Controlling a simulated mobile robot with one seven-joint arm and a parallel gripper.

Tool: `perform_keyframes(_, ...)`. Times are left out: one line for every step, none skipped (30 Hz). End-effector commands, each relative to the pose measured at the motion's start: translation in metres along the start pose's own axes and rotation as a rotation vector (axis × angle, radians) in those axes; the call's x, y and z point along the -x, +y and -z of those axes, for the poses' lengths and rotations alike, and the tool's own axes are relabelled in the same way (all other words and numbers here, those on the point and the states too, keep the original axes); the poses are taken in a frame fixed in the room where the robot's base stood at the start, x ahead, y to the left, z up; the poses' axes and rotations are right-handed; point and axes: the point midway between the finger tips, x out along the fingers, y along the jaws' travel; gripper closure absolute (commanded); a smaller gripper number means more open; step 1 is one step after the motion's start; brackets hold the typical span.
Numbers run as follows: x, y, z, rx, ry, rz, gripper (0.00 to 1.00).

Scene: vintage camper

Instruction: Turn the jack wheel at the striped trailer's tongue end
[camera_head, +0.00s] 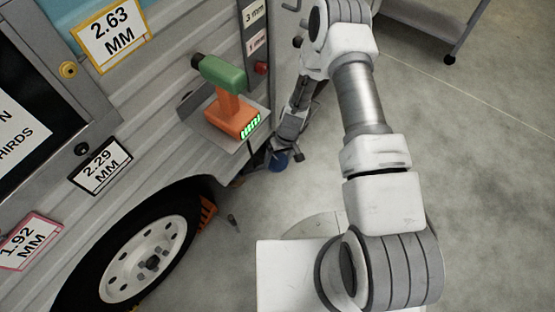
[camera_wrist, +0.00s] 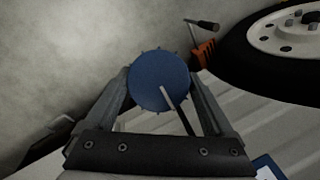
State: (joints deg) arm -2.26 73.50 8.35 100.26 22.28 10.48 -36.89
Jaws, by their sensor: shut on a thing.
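The blue jack wheel (camera_wrist: 150,78) is a round disc with small studs around its rim, in the middle of the wrist view. A thin pale rod crosses its lower right part. My gripper (camera_wrist: 160,88) has one finger on each side of the wheel and is shut on it. In the head view, the blue wheel (camera_head: 278,161) shows low beside the trailer's corner, partly hidden by my gripper (camera_head: 284,150). The trailer (camera_head: 150,130) has pale ribbed siding and fills the left of the head view.
A green and orange drill (camera_head: 228,97) rests on a small ledge on the trailer side, close to my arm. The trailer tire (camera_head: 75,285) and an orange chock (camera_head: 207,211) are at lower left. Open concrete floor (camera_head: 480,170) lies to the right; a caster (camera_head: 449,59) stands at top right.

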Motion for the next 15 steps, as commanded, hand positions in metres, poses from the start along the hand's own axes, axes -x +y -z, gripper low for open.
perform_keyframes(-0.0002, 0.0005, 0.0002, -0.009, 0.0, 0.004, 0.68)
perform_keyframes(-0.0003, 0.0007, 0.0003, -0.016, -0.001, 0.008, 0.68)
perform_keyframes(-0.0005, 0.001, 0.0003, -0.028, -0.002, 0.013, 0.68)
perform_keyframes(-0.0007, 0.0011, 0.0004, -0.038, -0.003, 0.018, 0.68)
perform_keyframes(-0.0008, 0.0013, 0.0004, -0.05, -0.004, 0.023, 0.68)
perform_keyframes(-0.001, 0.0017, 0.0006, -0.067, -0.004, 0.031, 0.68)
perform_keyframes(-0.0012, 0.0021, 0.0008, -0.083, -0.005, 0.038, 0.68)
perform_keyframes(-0.0013, 0.0025, 0.0008, -0.1, -0.006, 0.046, 0.68)
perform_keyframes(-0.0015, 0.0023, 0.0009, -0.124, -0.009, 0.058, 0.68)
perform_keyframes(-0.0017, 0.0023, 0.001, -0.144, -0.01, 0.068, 0.68)
perform_keyframes(-0.0017, 0.0029, 0.0011, -0.165, -0.011, 0.077, 0.68)
perform_keyframes(-0.0019, 0.0032, 0.001, -0.194, -0.014, 0.091, 0.68)
perform_keyframes(-0.0019, 0.0032, 0.0009, -0.216, -0.016, 0.102, 0.68)
perform_keyframes(-0.0019, 0.0034, 0.001, -0.24, -0.018, 0.112, 0.68)
perform_keyframes(-0.002, 0.0034, 0.0011, -0.269, -0.02, 0.126, 0.68)
